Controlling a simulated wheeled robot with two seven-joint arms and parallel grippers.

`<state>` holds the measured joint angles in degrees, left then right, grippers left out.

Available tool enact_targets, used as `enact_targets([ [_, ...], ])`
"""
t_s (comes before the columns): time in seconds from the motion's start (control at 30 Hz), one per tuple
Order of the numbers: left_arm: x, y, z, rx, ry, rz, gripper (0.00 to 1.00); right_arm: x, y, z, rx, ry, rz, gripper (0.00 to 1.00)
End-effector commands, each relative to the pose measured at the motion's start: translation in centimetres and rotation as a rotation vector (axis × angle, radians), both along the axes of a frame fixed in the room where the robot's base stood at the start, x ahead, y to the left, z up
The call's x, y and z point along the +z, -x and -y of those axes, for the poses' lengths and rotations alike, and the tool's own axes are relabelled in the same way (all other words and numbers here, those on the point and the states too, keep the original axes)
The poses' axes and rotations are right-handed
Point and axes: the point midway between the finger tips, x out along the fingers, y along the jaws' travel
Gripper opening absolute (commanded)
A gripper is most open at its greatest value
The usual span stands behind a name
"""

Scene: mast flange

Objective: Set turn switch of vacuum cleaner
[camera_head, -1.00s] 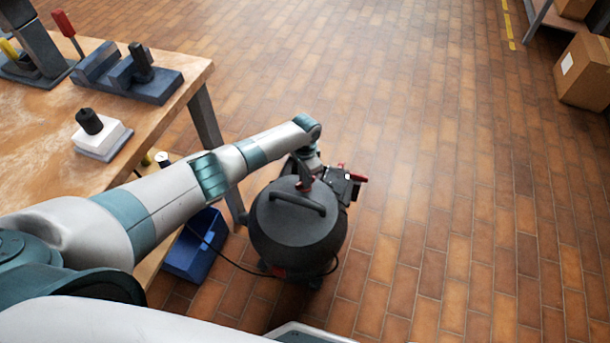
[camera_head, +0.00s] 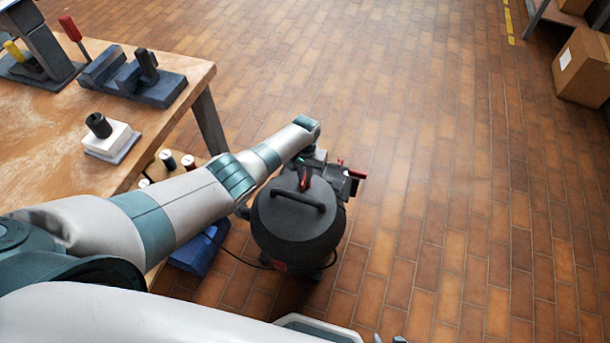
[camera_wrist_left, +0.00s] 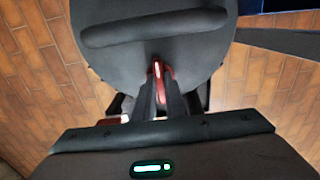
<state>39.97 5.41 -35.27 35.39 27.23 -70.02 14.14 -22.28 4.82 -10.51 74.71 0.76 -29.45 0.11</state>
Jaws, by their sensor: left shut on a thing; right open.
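The black round vacuum cleaner (camera_head: 292,228) stands on the tiled floor beside the workbench, its handle (camera_head: 298,199) on top. Its red turn switch (camera_head: 305,180) sits at the far edge of the lid; it also shows in the left wrist view (camera_wrist_left: 157,70). My left gripper (camera_head: 304,172) reaches down over that edge. In the left wrist view its dark fingers (camera_wrist_left: 161,88) are closed on the red switch, which they partly hide. My right gripper (camera_head: 390,339) barely shows at the bottom edge, empty and apart from the cleaner.
The wooden workbench (camera_head: 60,155) at the left carries lever fixtures and a white block with a black knob (camera_head: 110,138). A blue bin (camera_head: 196,250) and a cable lie by the cleaner. Cardboard boxes (camera_head: 585,68) stand at the upper right. The floor at the right is clear.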

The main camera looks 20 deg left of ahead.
Motion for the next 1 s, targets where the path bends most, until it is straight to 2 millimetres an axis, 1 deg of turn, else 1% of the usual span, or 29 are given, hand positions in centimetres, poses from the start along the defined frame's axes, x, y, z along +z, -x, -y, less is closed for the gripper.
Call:
enact_targets([
  [0.4, -0.02, 0.00, -0.03, 0.012, 0.000, 0.000, 0.00, -0.02, 0.04, -0.06, 0.000, -0.001, 0.002, 0.49],
  [0.43, -0.02, 0.00, -0.03, 0.012, 0.000, 0.000, 0.16, -0.02, 0.04, -0.06, 0.000, -0.001, 0.001, 0.49],
  [0.5, -0.02, -0.01, -0.03, 0.012, 0.000, 0.000, 0.30, -0.02, 0.04, -0.06, 0.000, -0.001, 0.001, 0.49],
  [0.83, 0.08, -0.03, -0.01, 0.010, 0.000, 0.001, 0.30, 0.05, 0.02, -0.07, 0.001, -0.001, 0.002, 0.49],
  [1.0, 0.78, -0.03, -0.02, 0.011, 0.001, 0.001, 0.30, 0.51, -0.30, -0.16, 0.001, -0.005, 0.021, 0.49],
])
